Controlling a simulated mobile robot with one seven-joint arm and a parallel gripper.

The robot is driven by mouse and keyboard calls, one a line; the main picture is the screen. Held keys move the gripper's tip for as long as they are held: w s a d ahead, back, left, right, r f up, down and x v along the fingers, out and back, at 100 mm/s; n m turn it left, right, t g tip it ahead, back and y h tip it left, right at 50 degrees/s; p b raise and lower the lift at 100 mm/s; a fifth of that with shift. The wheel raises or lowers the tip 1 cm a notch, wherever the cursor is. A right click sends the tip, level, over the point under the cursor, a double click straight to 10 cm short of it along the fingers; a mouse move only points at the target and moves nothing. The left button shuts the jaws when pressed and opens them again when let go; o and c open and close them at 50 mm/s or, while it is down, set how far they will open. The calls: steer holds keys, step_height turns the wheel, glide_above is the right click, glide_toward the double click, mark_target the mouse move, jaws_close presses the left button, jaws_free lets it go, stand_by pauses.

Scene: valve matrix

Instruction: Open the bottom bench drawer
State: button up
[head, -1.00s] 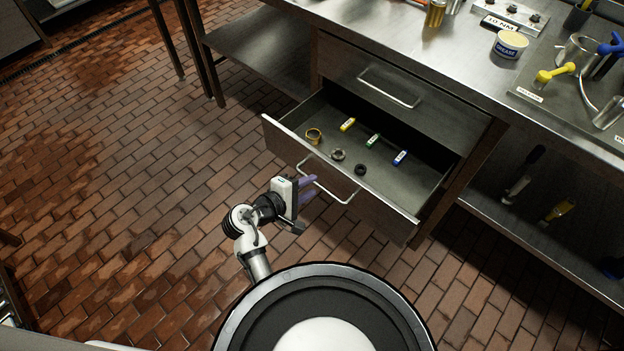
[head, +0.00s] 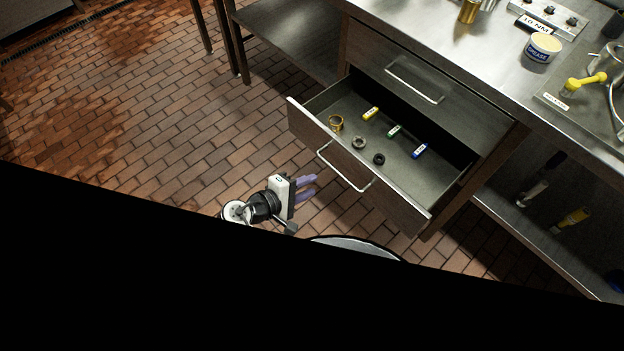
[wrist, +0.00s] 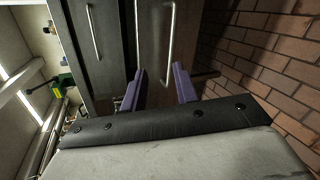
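The bottom drawer (head: 403,184) of the bench stands pulled out, its inside in plain view. Its bar handle (head: 345,169) is on the drawer front; the handle also shows in the wrist view (wrist: 168,45). The top drawer (head: 440,68) above is shut, with its own handle (head: 413,82). My gripper (head: 308,187), with purple fingers, is in front of the drawer front, to the left of the bottom handle and apart from it. In the wrist view the fingers (wrist: 160,84) are spread with nothing between them.
The drawer holds a brass ring (head: 335,123), dark rings and several small coloured blocks. The steel bench top (head: 485,50) carries a grease tub (head: 541,48) and fittings. A lower shelf (head: 540,235) is at the right. Brick floor (head: 180,130) is clear at the left. Black covers the lower head view.

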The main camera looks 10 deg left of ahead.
steer(key=shift+s+a+r+p, duration=0.1)
steer(key=shift+s+a+p, duration=0.3)
steer(key=shift+s+a, duration=0.25)
steer(key=shift+s+a+r+p, duration=0.1)
steer(key=shift+s+a+p, duration=0.3)
steer(key=shift+s, duration=0.4)
steer(key=shift+p, duration=0.45)
